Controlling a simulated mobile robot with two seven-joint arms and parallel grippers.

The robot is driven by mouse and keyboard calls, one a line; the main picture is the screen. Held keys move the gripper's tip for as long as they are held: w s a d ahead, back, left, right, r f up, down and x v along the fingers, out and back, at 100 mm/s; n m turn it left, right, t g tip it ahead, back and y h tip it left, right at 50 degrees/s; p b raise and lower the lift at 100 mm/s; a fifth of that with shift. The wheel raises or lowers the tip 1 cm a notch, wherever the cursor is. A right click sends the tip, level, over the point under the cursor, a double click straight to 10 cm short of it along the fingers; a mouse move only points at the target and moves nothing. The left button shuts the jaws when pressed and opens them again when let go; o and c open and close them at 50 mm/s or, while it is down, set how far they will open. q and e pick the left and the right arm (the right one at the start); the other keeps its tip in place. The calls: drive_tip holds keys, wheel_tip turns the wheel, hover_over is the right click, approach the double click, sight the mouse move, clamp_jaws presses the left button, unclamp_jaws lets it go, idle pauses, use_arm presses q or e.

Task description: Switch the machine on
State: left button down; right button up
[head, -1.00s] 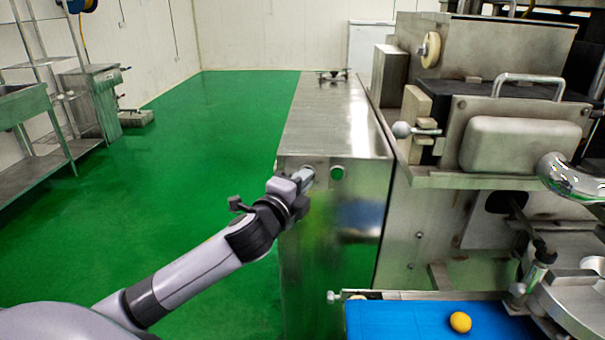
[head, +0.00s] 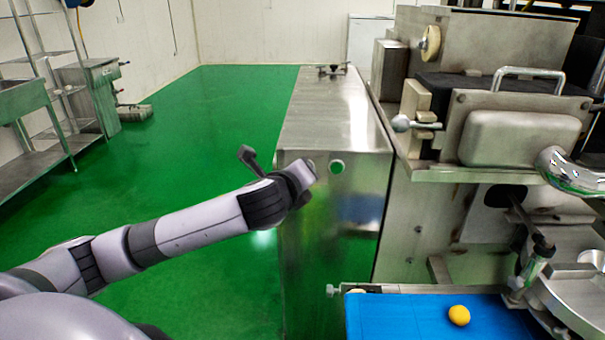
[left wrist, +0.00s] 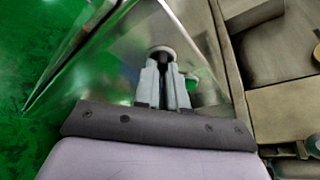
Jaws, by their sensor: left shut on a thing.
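The machine's steel cabinet (head: 335,230) stands in the middle of the head view, with a green button (head: 337,167) on its front face. My left gripper (left wrist: 164,78) is at that face, just left of the green button. In the left wrist view its two fingers are closed on a small round knob (left wrist: 162,53) with a pale rim and dark centre. The green button shows partly behind the fingers in that view (left wrist: 193,82). In the head view my wrist hides the fingers and most of the knob. My right gripper is in neither view.
A blue conveyor belt (head: 410,318) with a yellow ball (head: 459,316) lies at the lower right. The machine body (head: 525,140) fills the right side. Green floor (head: 200,130) is open to the left, with steel shelving (head: 40,110) at the far left.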

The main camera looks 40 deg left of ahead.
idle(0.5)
use_arm(q)
drive_tip(key=c, duration=1.2)
unclamp_jaws()
drive_tip(key=shift+s, duration=0.1)
drive_tip(key=v, duration=0.7)
drive_tip(key=shift+b, duration=0.35)
drive_tip(key=shift+d, duration=0.1)
